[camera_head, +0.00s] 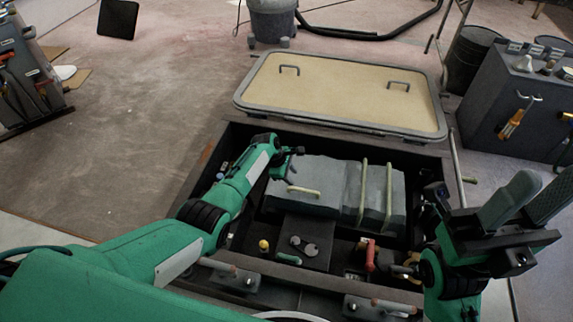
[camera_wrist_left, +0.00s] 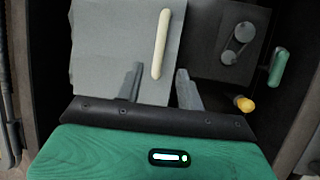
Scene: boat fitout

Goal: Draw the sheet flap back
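A grey sheet (camera_head: 330,172) lies over something in the open well, with two pale straps (camera_head: 362,195) across its right part. A cream bar-like handle (camera_head: 303,191) sits on its near left part. In the left wrist view the sheet (camera_wrist_left: 105,45) fills the upper left and the handle (camera_wrist_left: 162,42) runs down between my fingertips. My left gripper (camera_head: 291,163) is over the sheet's left side, its fingers (camera_wrist_left: 159,72) apart on either side of the handle's lower end. Whether they touch it cannot be told. My right gripper (camera_head: 530,203) is open and empty, right of the well.
A beige hatch lid (camera_head: 340,90) with two handles lies open behind the well. Inside the well's front are a red-handled valve (camera_head: 369,255), a yellow knob (camera_head: 263,245) and a green handle (camera_head: 288,258). A dark cabinet (camera_head: 515,110) stands right.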

